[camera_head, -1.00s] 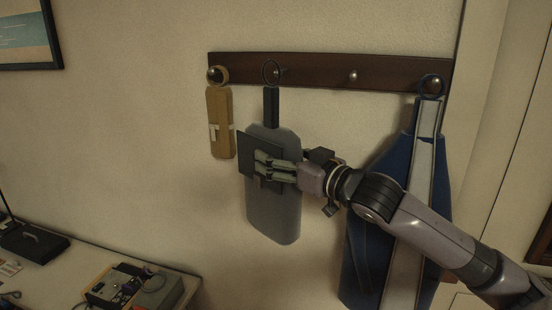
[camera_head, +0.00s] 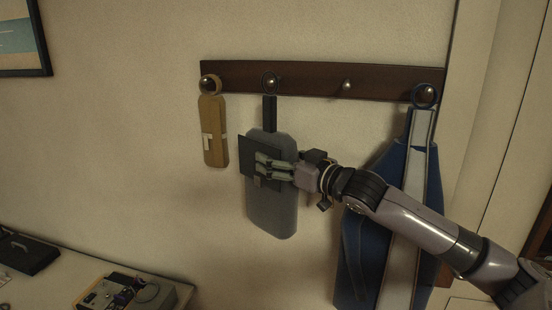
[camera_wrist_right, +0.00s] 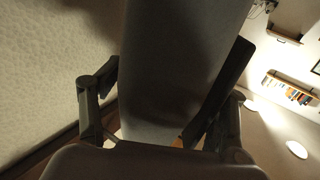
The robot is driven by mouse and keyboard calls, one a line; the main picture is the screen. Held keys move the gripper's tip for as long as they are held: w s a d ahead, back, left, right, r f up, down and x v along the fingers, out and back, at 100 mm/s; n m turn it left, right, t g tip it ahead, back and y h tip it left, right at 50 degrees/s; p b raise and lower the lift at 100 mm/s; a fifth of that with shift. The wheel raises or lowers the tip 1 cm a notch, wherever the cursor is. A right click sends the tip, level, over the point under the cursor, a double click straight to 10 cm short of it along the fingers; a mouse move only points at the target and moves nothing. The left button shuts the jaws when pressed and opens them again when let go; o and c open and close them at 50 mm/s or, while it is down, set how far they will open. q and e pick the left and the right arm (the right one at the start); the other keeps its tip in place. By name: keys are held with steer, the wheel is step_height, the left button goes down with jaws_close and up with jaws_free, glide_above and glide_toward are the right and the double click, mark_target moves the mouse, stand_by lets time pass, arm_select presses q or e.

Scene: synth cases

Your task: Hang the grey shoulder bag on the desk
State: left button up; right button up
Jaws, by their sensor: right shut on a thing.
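The grey shoulder bag (camera_head: 272,212) is upright against the wall below a dark wooden peg rack (camera_head: 310,82). Its dark strap ends in a ring at the rack's second peg from the left. I cannot tell whether the ring is around the peg or just in front of it. My right gripper (camera_head: 268,170) is shut on the bag at a dark square panel on its front. The right wrist view shows the grey bag (camera_wrist_right: 175,70) between the fingers (camera_wrist_right: 160,115). The desk (camera_head: 135,268) is at the lower left, partly out of view. My left gripper is not in view.
A tan tag-shaped item (camera_head: 213,150) hangs on the leftmost peg. A large blue and white item (camera_head: 365,240) hangs on the rightmost peg, partly behind my right arm. The third peg (camera_head: 347,85) is bare. A dark case (camera_head: 28,252) and a device (camera_head: 125,295) are on the desk.

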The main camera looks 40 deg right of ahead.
steer(key=shift+w+d+f+p, duration=0.25)
steer(key=shift+w+d+p, duration=0.15)
steer(key=shift+d, duration=0.1)
steer(key=shift+w+d+f+p, duration=0.25)
steer(key=shift+w+d, duration=0.15)
steer(key=shift+d, duration=0.1)
steer(key=o, duration=1.9)
steer(key=shift+o, duration=0.8)
steer(key=shift+f, duration=0.15)
steer(key=shift+s, duration=0.1)
